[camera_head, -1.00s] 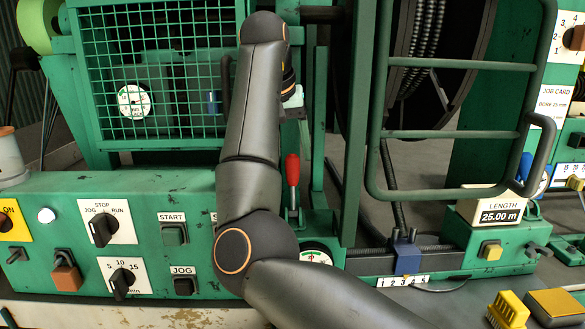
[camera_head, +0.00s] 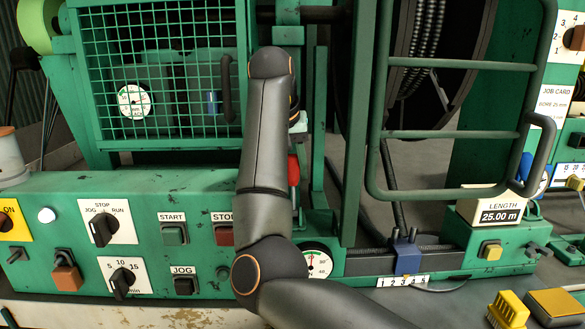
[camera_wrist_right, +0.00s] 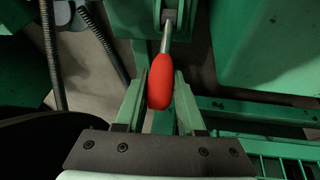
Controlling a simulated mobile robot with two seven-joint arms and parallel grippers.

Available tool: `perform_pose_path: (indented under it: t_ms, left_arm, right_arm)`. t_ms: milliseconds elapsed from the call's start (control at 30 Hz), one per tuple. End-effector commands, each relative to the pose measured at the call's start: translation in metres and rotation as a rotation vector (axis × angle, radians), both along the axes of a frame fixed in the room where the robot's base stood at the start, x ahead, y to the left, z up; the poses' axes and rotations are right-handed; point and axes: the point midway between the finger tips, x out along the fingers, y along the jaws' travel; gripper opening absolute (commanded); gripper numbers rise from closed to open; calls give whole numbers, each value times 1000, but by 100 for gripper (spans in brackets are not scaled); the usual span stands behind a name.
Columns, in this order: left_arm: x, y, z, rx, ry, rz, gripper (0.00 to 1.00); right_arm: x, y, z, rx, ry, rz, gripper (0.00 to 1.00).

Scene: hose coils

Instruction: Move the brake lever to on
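The lever with a red grip (camera_head: 293,170) stands upright on the green machine, partly behind my right arm in the head view; no on or off marking shows beside it. In the right wrist view its red grip (camera_wrist_right: 160,82) sits between the two fingers of my right gripper (camera_wrist_right: 161,92), pointing toward the palm. The fingers look apart, one on each side of the grip, and I see no clear squeeze. In the head view my right gripper (camera_head: 297,123) is mostly hidden by its own arm, just above the red grip. My left gripper is not in view.
A green control panel (camera_head: 150,270) with switches, START and STOP buttons lies left of my arm. A mesh guard (camera_head: 160,60) stands behind it. A green tubular frame (camera_head: 450,134) stands right of the lever. A gauge (camera_head: 318,262) sits below it.

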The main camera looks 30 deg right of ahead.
Motion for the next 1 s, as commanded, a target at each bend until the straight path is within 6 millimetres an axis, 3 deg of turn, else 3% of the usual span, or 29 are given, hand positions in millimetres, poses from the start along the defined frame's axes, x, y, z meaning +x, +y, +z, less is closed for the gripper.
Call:
perform_pose_path:
  t_ms: [67,300,1000]
  left_arm:
    - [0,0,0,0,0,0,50]
    - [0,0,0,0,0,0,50]
    - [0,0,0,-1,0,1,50]
  right_arm:
    - [0,0,0,0,0,0,28]
    - [0,0,0,0,0,0,1]
    - [0,0,0,0,0,1,0]
